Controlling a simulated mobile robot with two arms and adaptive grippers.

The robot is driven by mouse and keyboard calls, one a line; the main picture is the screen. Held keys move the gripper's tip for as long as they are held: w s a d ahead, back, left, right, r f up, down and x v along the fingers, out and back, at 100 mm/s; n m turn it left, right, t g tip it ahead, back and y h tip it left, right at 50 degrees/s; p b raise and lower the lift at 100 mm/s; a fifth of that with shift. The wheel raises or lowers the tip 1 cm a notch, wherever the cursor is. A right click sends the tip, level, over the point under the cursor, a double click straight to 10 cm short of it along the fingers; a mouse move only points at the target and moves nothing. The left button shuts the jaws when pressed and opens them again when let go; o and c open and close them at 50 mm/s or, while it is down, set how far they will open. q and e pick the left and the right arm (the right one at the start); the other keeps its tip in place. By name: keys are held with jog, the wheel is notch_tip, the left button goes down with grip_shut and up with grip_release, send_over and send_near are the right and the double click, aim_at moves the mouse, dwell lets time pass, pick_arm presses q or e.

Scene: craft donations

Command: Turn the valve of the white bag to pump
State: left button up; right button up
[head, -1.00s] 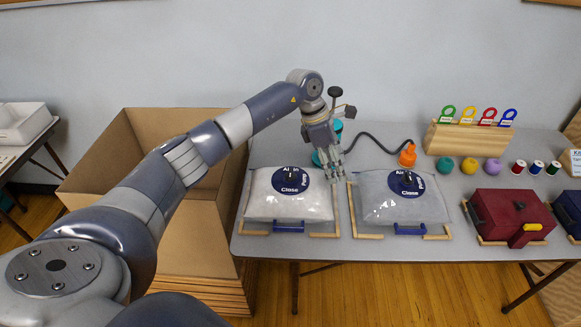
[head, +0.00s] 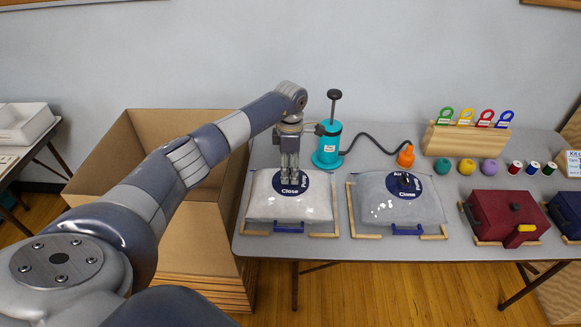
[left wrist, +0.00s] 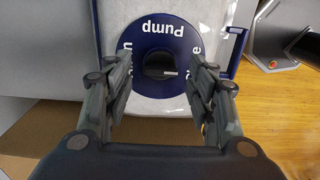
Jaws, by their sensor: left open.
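The white bag (head: 262,206) lies in a wooden frame at the left of the table. Its round blue valve dial (head: 291,191) has white lettering, with "Close" at the front edge and "Pump" at the right. In the left wrist view the dial (left wrist: 185,45) shows a dark knob (left wrist: 160,65) at its centre with a small light mark. My left gripper (head: 289,179) points down over the dial, open, with its fingers on either side of the knob. I cannot tell whether they touch it. My right gripper is not in view.
A teal pump (head: 327,150) stands just behind the bag, its black hose running to an orange nozzle (head: 406,155). A greyer bag (head: 400,208) with a similar dial lies to the right. A large cardboard box (head: 140,125) stands left of the table.

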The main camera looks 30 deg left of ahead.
pick_arm(q)
jog(key=shift+f, duration=0.55)
jog(key=shift+c, duration=0.3)
jog(key=c, duration=1)
